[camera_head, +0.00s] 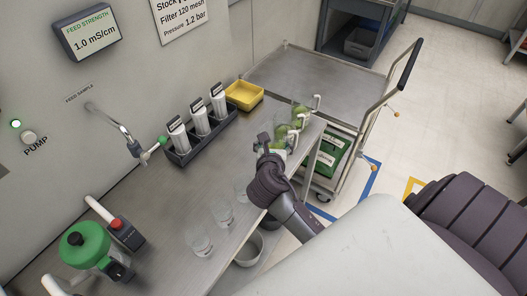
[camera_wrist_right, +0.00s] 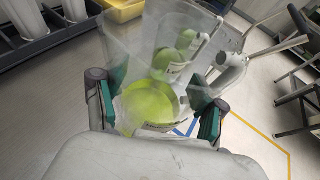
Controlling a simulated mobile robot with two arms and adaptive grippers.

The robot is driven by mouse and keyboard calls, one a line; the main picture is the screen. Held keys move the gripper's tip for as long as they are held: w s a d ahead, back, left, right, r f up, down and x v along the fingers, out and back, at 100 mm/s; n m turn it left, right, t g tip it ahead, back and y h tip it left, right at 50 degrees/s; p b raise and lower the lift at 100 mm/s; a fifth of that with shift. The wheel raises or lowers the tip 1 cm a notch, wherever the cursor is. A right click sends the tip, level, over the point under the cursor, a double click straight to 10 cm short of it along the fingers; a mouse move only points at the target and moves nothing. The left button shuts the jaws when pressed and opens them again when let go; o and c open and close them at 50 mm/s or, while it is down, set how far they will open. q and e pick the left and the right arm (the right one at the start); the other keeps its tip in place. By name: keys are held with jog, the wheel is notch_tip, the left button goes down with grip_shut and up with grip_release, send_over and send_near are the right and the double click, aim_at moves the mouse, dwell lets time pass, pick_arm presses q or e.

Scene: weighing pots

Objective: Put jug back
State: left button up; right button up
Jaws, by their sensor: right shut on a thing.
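My right gripper (camera_head: 264,142) is at the right edge of the bench, and it also shows in the right wrist view (camera_wrist_right: 158,92). It is shut on a clear jug (camera_wrist_right: 150,104) with yellow-green liquid, which stands between the two fingers in that view. In the head view the held jug (camera_head: 277,151) is mostly hidden by my gripper. I cannot tell whether the held jug touches the bench. My left gripper is not in view.
The bench (camera_head: 150,205) carries a rack of white bottles (camera_head: 200,123), a yellow tray (camera_head: 244,95), clear empty beakers (camera_head: 222,213) and a green-topped device (camera_head: 84,243). A tap (camera_head: 115,128) is on the wall.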

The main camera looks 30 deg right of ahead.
jog(key=shift+w+a+f, duration=0.15)
jog(key=shift+w+f, duration=0.45)
jog(key=shift+f, duration=0.45)
jog(key=shift+w+a+f, duration=0.2)
jog(key=shift+w+f, duration=0.4)
jog(key=shift+f, duration=0.45)
jog(key=shift+w+a+f, duration=0.15)
jog(key=shift+w+f, duration=0.45)
jog(key=shift+f, duration=0.45)
jog(key=shift+f, duration=0.1)
jog(key=o, duration=1.3)
jog(key=shift+o, duration=0.2)
jog(key=v, duration=1.2)
jog(key=shift+b, duration=0.4)
